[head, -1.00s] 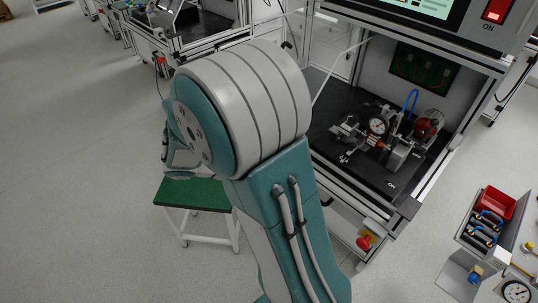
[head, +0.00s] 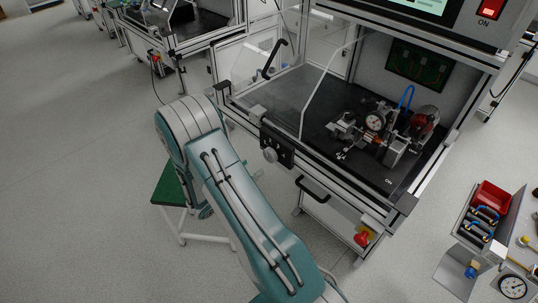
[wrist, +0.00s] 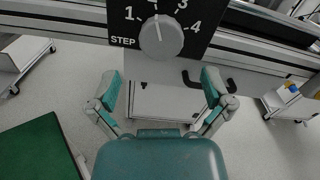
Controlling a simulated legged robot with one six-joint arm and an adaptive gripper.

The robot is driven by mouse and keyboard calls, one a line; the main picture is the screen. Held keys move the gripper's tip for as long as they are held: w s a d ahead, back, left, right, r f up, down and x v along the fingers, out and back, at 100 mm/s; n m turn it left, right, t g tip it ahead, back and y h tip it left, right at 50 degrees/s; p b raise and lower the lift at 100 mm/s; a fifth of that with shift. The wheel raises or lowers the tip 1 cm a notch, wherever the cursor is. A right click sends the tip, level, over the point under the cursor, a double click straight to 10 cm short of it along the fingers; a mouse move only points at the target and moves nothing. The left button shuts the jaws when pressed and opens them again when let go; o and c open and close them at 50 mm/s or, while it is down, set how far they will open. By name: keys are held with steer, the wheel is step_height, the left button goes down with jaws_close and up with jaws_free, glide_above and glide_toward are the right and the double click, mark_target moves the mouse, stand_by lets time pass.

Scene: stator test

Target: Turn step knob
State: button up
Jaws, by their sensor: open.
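The step knob (wrist: 160,37) is a round light-grey dial on a black panel (wrist: 122,22) marked STEP, with 1, 3 and 4 readable around it. The mark above the knob is cut off at the picture's top edge. A pale pointer line on the knob points up, slightly left. In the head view the knob (head: 270,155) sits on the bench's front left, facing outward. My gripper (wrist: 161,85) is open and empty, its two fingers spread below the knob in the wrist view and apart from it. In the head view my arm mostly hides the gripper.
A green-topped stool (wrist: 38,150) stands at lower left. A gauge fixture (head: 375,122) is inside the bench.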

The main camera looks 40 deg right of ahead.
mark_target(267, 156)
steer(key=d, duration=0.7)
steer(key=shift+w+d, duration=0.25)
steer(key=shift+w, duration=0.05)
steer(key=shift+a, duration=0.1)
steer(key=c, duration=1)
